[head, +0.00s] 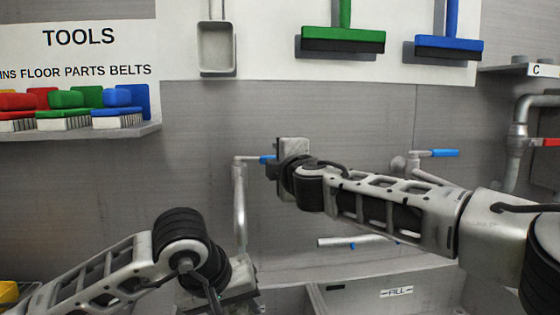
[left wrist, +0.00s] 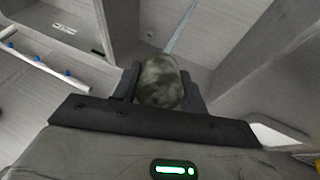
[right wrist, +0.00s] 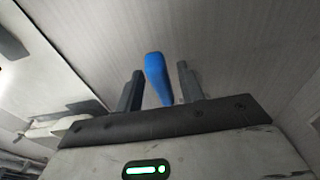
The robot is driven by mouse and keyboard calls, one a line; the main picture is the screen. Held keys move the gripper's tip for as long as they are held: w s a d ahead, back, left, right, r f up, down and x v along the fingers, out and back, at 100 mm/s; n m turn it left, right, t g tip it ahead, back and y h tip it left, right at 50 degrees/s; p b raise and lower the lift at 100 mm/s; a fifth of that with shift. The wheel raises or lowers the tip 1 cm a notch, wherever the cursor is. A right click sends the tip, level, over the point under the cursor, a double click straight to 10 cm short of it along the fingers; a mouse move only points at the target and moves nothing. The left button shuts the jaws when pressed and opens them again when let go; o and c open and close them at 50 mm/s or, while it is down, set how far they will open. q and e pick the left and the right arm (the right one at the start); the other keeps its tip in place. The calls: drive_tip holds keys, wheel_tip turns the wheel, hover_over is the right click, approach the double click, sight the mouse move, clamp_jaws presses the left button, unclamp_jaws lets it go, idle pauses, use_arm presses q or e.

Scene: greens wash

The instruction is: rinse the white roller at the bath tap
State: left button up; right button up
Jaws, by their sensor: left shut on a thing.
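The roller (left wrist: 160,82) shows in the left wrist view as a rounded end, mottled grey-green and dirty. My left gripper (left wrist: 161,76) is shut on it, above the steel basin. In the head view my left gripper is low in the picture, below the tap spout (head: 240,205), and the roller is hidden there. The tap's blue lever (head: 266,159) is on the back wall, partly covered by my right gripper. In the right wrist view the blue lever (right wrist: 157,78) stands between the fingers of my right gripper (right wrist: 159,80), which is open with gaps on both sides.
A second tap with a blue lever (head: 438,153) is to the right. A steel bar (head: 350,241) with blue parts runs below my right arm. A basin part labelled FILL (head: 397,292) is at lower right. Brushes (head: 65,108) stand on a left shelf; squeegees (head: 343,40) hang above.

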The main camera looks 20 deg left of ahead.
drive_tip(key=shift+f, duration=0.1)
drive_tip(key=shift+s+d, duration=0.3)
drive_tip(key=shift+s, duration=0.1)
drive_tip(key=v, duration=1.1)
idle(0.7)
drive_tip(key=shift+f, duration=0.15)
drive_tip(key=shift+f+b, duration=0.1)
drive_tip(key=shift+b, duration=0.2)
drive_tip(key=shift+f+b, duration=0.3)
idle(0.5)
drive_tip(key=shift+f, duration=0.15)
